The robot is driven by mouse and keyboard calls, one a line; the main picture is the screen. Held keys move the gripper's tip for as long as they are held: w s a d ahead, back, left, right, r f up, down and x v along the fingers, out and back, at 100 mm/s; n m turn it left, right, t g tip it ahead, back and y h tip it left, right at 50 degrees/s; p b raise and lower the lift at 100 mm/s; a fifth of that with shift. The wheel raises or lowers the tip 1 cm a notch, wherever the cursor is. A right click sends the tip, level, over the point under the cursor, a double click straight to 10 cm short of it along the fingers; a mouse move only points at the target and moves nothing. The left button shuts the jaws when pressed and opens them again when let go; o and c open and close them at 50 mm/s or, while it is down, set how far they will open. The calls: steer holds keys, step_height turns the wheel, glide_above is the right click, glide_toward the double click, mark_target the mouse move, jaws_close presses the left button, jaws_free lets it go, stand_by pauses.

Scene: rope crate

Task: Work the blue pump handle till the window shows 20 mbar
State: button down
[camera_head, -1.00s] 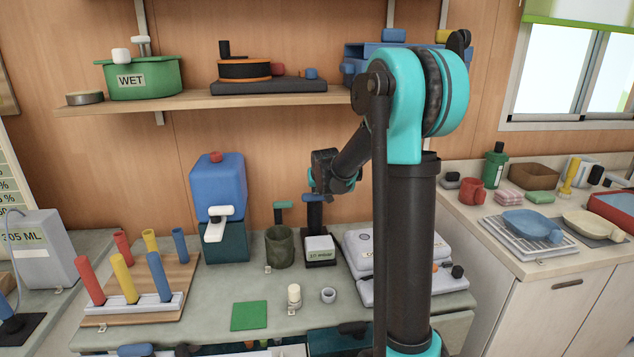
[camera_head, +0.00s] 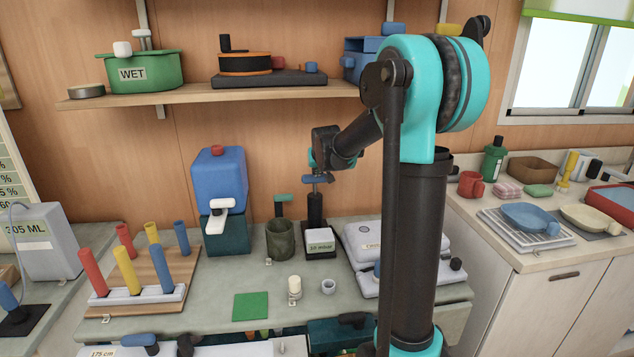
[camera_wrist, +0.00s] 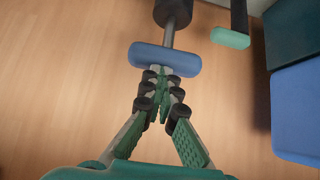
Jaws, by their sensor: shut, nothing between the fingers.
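The vacuum pump is a black upright cylinder (camera_head: 315,208) on a dark base at the back of the bench. Its blue handle (camera_head: 316,179) is a crossbar on a thin rod, and a short length of rod shows above the cylinder. The white window (camera_head: 319,246) at its foot bears small text ending in mbar; the number looks like 10 but is not sure. My gripper (camera_head: 318,171) is right above the handle. In the wrist view my gripper (camera_wrist: 160,72) is shut and empty, its tips at the blue handle (camera_wrist: 172,60); contact is unclear.
A shelf (camera_head: 200,97) hangs above. A green square (camera_head: 251,306) lies on clear bench.

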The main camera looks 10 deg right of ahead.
steer(key=v, duration=0.8)
steer(key=shift+s+r, duration=0.2)
steer(key=shift+s, duration=0.05)
steer(key=s+d+f+g, duration=0.1)
steer(key=s+f, duration=0.6)
steer(key=s, duration=0.4)
steer(key=s+d+f+g, duration=0.2)
steer(key=s+f, duration=0.6)
steer(key=s, duration=0.4)
steer(key=s+d+f+g, duration=0.1)
steer(key=s+f, duration=0.7)
steer(key=s, duration=0.4)
steer(key=shift+d+f+g, duration=0.2)
steer(key=shift+g, duration=0.2)
steer(key=shift+w, duration=0.1)
